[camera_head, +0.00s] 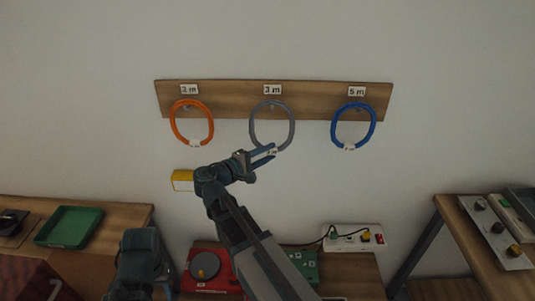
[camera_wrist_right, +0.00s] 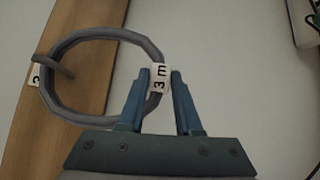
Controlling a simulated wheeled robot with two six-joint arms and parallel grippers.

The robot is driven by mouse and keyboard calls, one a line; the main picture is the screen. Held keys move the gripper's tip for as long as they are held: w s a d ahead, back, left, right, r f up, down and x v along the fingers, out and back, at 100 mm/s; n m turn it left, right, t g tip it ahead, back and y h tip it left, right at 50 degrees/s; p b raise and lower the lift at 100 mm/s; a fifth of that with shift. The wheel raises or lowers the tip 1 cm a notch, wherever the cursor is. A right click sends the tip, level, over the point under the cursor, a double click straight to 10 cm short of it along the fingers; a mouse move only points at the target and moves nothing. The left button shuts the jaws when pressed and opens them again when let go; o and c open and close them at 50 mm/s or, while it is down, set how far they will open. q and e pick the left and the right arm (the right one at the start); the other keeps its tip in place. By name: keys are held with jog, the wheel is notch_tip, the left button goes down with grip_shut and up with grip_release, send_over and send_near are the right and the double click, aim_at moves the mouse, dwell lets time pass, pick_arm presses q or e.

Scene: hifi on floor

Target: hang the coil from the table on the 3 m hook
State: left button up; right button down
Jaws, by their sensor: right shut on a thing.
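A grey coil (camera_head: 252,128) is at the middle hook of the wooden board (camera_head: 230,96), under the "3 m" label (camera_head: 272,90). In the right wrist view the coil (camera_wrist_right: 75,118) loops around the hook (camera_wrist_right: 62,68); I cannot tell whether its top rests on it. My right gripper (camera_head: 273,153) is at the bottom of the coil, shut on it at its white "3 m" tag (camera_wrist_right: 160,78). The right fingertips (camera_wrist_right: 160,74) stand either side of the tag. My left arm shows low at the left, its fingers out of sight.
An orange coil (camera_head: 173,120) hangs on the left hook and a blue coil (camera_head: 334,130) on the right one. A yellow box (camera_head: 183,180) shows beside my right wrist. Below are a green tray (camera_head: 70,227), a red device (camera_head: 205,265) and a power strip (camera_head: 354,237).

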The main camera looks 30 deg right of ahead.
dwell(0.3)
jog(key=c, duration=0.5)
grip_release()
jog(key=p+v, duration=0.1)
jog(key=v, duration=1.2)
jog(key=shift+s+a, duration=0.1)
jog(key=shift+a, duration=0.3)
jog(key=shift+f, duration=0.1)
jog(key=shift+f+b, duration=3.4)
